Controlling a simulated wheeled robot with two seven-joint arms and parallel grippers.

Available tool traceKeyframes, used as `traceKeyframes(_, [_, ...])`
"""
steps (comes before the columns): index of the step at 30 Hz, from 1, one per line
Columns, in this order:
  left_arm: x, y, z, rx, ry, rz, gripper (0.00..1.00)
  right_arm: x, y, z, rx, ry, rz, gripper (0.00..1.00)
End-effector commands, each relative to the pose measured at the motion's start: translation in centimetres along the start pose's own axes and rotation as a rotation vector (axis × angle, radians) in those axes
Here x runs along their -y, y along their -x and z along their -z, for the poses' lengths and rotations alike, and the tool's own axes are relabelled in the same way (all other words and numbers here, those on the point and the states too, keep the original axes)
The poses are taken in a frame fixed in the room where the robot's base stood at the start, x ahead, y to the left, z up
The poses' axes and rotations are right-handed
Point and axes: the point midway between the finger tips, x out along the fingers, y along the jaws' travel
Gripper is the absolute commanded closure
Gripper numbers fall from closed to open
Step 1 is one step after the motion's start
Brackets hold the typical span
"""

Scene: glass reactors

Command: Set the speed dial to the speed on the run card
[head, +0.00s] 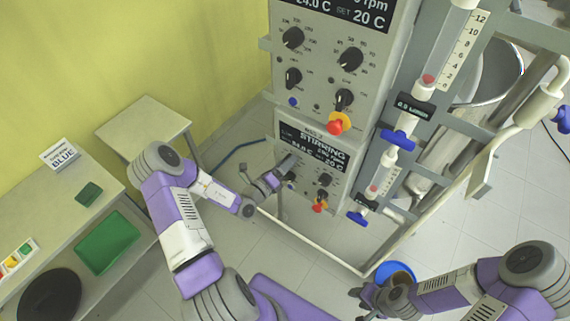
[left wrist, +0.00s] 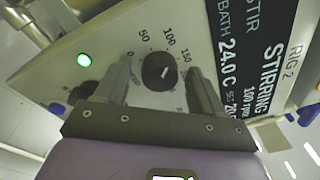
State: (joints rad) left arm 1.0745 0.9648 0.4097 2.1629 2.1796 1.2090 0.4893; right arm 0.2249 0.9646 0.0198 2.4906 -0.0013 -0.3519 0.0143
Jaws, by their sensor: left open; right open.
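The black speed dial (left wrist: 160,72) is on the lower panel, labelled RIG 2, with 50, 100 and 150 printed around it. Its pale pointer mark is small, and I cannot tell its exact setting. My left gripper (left wrist: 160,85) is open, with one finger on each side of the dial; whether they touch it is unclear. The display (left wrist: 252,75) reads STIRRING, 100 rpm. In the head view my left gripper (head: 284,172) is at the left of the lower panel (head: 318,160) and partly hides it. My right gripper (head: 361,304) is open, low, away from the panels. A white card (head: 63,156) reads BLUE; its smaller lines are unclear.
A second panel (head: 325,75) with several knobs and a red-yellow button (head: 339,123) stands above. Other knobs are close to the dial. Glass tubes with blue valves (head: 398,139) stand to the right. A blue-rimmed container (head: 397,270) is near my right gripper. A bench (head: 90,220) is at left.

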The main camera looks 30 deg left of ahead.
Motion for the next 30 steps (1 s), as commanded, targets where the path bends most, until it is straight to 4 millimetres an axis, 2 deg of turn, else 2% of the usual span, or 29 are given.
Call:
traceKeyframes(2, [0.0, 0.0, 0.0, 0.0, 0.0, 0.0, 0.31, 0.0, 0.0, 0.0, 0.0, 0.0, 0.0, 0.57])
traceKeyframes(13, [0.0, 0.0, 0.0, -0.001, -0.001, 0.0, 0.87, 0.0, 0.0, 0.0, 0.0, 0.0, 0.0, 0.57])
traceKeyframes(23, [0.1, 0.0, 0.0, -0.005, -0.05, -0.003, 0.87, 0.2, 0.5, 0.0, 0.0, 0.0, 0.0, 0.57])
traceKeyframes(30, [0.3, 0.0, 0.0, -0.013, -0.2, -0.013, 0.87, 0.6, 1.5, -0.1, 0.0, 0.0, 0.0, 0.57])
